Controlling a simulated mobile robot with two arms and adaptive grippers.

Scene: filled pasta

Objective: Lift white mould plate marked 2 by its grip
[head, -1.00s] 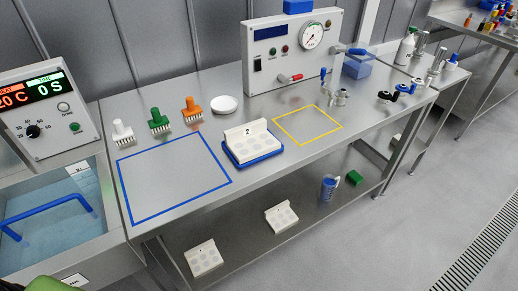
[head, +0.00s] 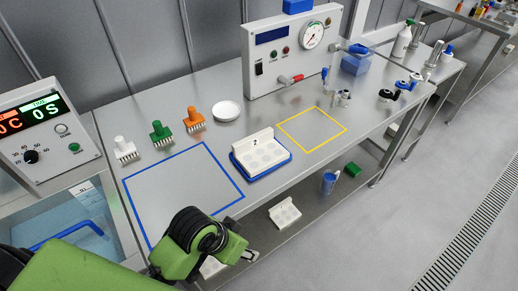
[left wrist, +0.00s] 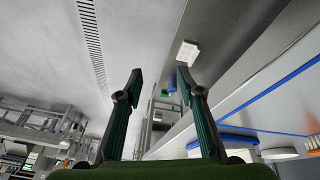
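The white mould plate marked 2 (head: 268,157) sits on a blue tray (head: 262,175) on the steel bench, between the blue and yellow outlines. Its upright grip (head: 252,141), carrying the 2, stands along the back edge. My left arm comes in from the lower left in the head view, over the bench's front edge, and mostly hides its own gripper. In the left wrist view my left gripper (left wrist: 159,82) has its fingers spread with nothing between them. It is apart from the plate, to its front left. My right gripper is not in view.
White, green and orange pin tools (head: 161,134) and a white dish (head: 227,111) stand behind the blue outline (head: 231,193). A gauge panel (head: 293,55) stands behind the tray. The yellow-outlined area (head: 312,130) is clear. Another white plate (head: 285,213) lies on the lower shelf.

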